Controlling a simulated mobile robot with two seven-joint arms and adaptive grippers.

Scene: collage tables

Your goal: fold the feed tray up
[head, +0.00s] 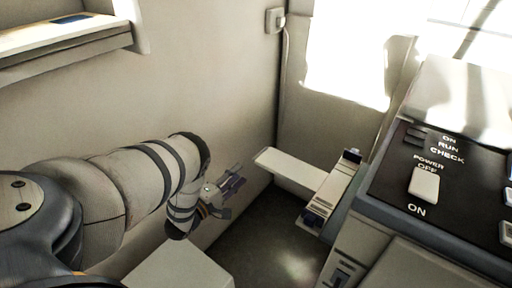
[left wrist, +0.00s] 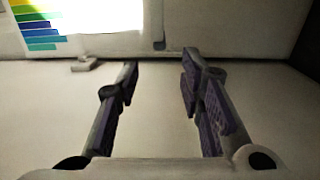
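The feed tray appears to be the flat pale panel (head: 290,170) that sticks out level to the left from the side of the machine in the head view. A pale bracket with dark ends (head: 331,190) is at its right end, against the machine. My left gripper (head: 238,180) is just left of the tray's free end, apart from it. In the left wrist view my left gripper (left wrist: 160,62) has its two fingers spread with nothing between them. I cannot tell whether the tray shows in that view. My right gripper is not in view.
The machine's dark control panel (head: 440,185) with a white power switch fills the right side. A pale wall (head: 215,65) stands close behind my left arm. A pale box top (head: 180,266) is below the gripper. Dark floor (head: 270,235) shows under the tray.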

